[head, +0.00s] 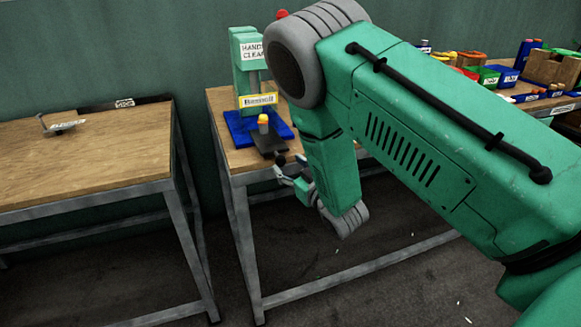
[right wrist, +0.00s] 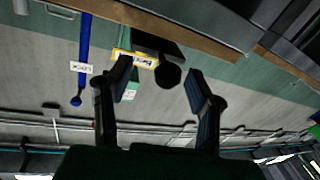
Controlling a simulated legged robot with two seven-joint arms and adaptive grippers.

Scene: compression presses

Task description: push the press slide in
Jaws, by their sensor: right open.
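The green press (head: 247,72) stands on a blue base (head: 238,129) near the left end of a wooden workbench. My right gripper (head: 289,167) is at the slide's outer end, by the bench edge. In the right wrist view the slide (right wrist: 157,44) ends in a round black knob (right wrist: 169,77), which shows between the two open fingers (right wrist: 160,72). I cannot tell whether they touch it. My left gripper is out of view.
Another wooden table (head: 80,155) with a small metal part (head: 60,126) stands at left, with a gap between the benches. Coloured bins (head: 487,77) line the bench at right. A blue bar (right wrist: 84,50) with a LOCK label shows in the right wrist view. My right arm hides much of the bench.

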